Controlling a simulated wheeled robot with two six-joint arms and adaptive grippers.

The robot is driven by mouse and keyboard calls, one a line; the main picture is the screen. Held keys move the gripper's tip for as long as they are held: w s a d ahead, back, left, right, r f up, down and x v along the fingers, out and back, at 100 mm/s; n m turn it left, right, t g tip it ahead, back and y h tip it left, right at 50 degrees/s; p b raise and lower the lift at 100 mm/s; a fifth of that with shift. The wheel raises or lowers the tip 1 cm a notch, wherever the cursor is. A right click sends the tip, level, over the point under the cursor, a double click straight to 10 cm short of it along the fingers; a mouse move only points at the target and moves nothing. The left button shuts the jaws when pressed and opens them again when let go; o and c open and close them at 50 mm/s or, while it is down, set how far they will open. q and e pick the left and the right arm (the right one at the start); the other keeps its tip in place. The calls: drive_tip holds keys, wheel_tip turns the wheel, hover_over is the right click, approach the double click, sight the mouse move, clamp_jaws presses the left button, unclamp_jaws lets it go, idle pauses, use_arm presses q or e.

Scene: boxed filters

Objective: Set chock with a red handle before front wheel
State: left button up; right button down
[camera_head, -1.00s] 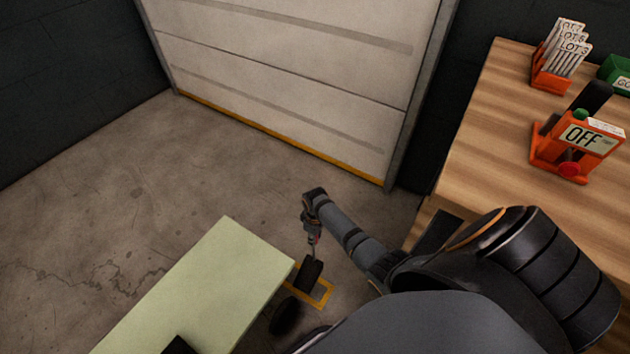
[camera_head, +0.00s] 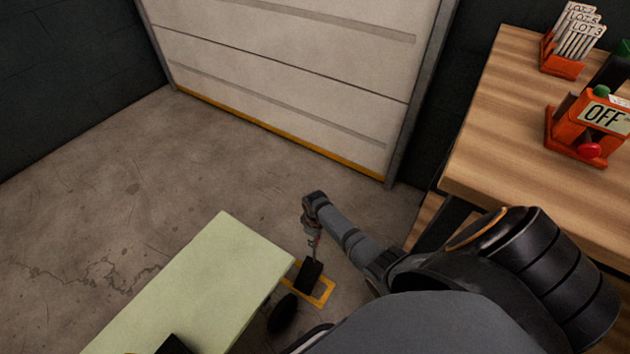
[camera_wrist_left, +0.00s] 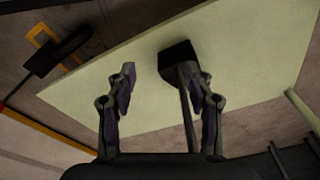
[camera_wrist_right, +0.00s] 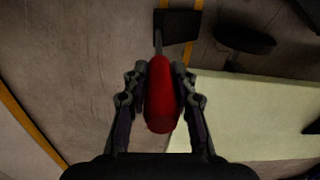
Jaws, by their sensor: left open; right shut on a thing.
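My right gripper (camera_head: 314,242) is shut on the red handle (camera_wrist_right: 161,95), which leads by a thin rod to a black chock (camera_head: 311,276). The chock is at the yellow floor outline (camera_head: 325,297), beside the dark wheel (camera_head: 283,314) near the corner of the pale green cart top (camera_head: 205,285). The chock (camera_wrist_right: 178,25) and wheel (camera_wrist_right: 244,38) also show apart in the right wrist view. I cannot tell whether the chock touches the floor. My left gripper (camera_wrist_left: 165,85) is open above the cart top, with a black block on a rod (camera_wrist_left: 178,53) by its right finger.
A wooden table (camera_head: 480,160) stands at the right, with an orange OFF device (camera_head: 590,125) and an orange holder of lot cards (camera_head: 570,50). A closed roller door (camera_head: 290,80) is at the back. Concrete floor left of the cart is clear.

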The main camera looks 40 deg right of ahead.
drive_tip(key=shift+w+f+b, duration=0.1)
drive_tip(key=shift+f+b, duration=0.25)
drive_tip(key=shift+f, duration=0.15)
use_arm(q)
wheel_tip(320, 180, up, 5)
drive_tip(key=d+b, duration=0.1)
use_arm(e)
drive_tip(key=shift+f, duration=0.85)
drive_tip(key=shift+a+r+p, duration=0.25)
drive_tip(key=shift+a+p, duration=0.05)
drive_tip(key=shift+a, duration=0.1)
use_arm(q)
wheel_tip(320, 180, down, 9)
drive_tip(key=a+p, duration=0.1)
drive_tip(key=p, duration=0.1)
drive_tip(key=shift+a+r, duration=0.2)
drive_tip(key=shift+a, duration=0.2)
use_arm(e)
drive_tip(key=s+a, duration=0.2)
drive_tip(key=a, duration=0.3)
drive_tip(key=shift+s+a+f, duration=0.2)
drive_tip(key=shift+s, duration=0.1)
use_arm(q)
drive_tip(key=shift+s, duration=0.1)
use_arm(e)
drive_tip(key=c, duration=1)
unclamp_jaws()
